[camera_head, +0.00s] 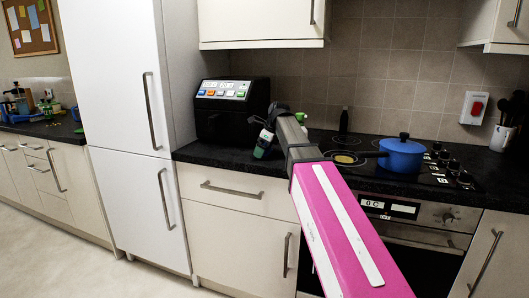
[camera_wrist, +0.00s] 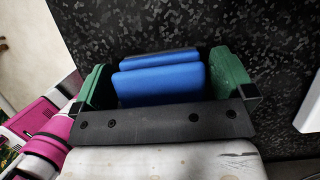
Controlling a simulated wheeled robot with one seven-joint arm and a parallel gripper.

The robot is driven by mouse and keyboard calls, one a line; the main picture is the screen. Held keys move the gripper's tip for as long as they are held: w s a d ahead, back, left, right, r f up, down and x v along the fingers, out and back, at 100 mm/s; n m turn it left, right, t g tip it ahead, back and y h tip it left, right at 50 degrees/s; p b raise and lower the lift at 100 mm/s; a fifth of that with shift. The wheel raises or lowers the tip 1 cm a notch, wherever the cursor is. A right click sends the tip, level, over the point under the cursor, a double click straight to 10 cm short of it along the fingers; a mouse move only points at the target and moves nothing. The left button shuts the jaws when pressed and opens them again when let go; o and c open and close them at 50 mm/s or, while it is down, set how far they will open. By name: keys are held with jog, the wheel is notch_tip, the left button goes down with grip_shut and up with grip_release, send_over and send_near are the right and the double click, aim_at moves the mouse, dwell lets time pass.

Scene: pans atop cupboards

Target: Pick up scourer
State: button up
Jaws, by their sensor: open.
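The scourer appears to be the blue block (camera_wrist: 160,84) in the wrist view, with a second blue layer and a darker edge behind it. It lies between the two green fingers of my gripper (camera_wrist: 163,68). The fingers stand apart, one on each side of the blue block; small gaps seem to show, and contact is hard to tell. In the head view my gripper (camera_head: 263,143) is low at the front of the dark worktop, to the right of the black appliance. The scourer cannot be made out there, hidden by my gripper and arm.
The black appliance (camera_head: 228,110) stands close on the left of my gripper. A blue lidded pot (camera_head: 401,155) sits on the hob (camera_head: 359,142) to the right. A small green-and-white item (camera_head: 301,118) is behind my arm. The speckled worktop (camera_wrist: 270,45) around the block looks clear.

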jog(key=shift+f, duration=0.1)
jog(key=c, duration=0.8)
jog(key=shift+c, duration=0.2)
jog(key=shift+r, duration=0.6)
jog(key=r, duration=0.2)
jog(key=a+r, duration=0.1)
jog(key=shift+s+r, duration=0.25)
jog(key=shift+r, duration=0.05)
jog(key=s+a+r, duration=0.2)
jog(key=a, duration=0.1)
jog(key=s+a+r, duration=0.1)
jog(key=a+r, duration=0.1)
jog(key=a, duration=0.1)
jog(key=s+a+r, duration=0.2)
jog(key=a, duration=0.1)
jog(key=shift+s+r, duration=0.1)
jog(key=shift+s, duration=0.25)
jog(key=shift+o, duration=0.5)
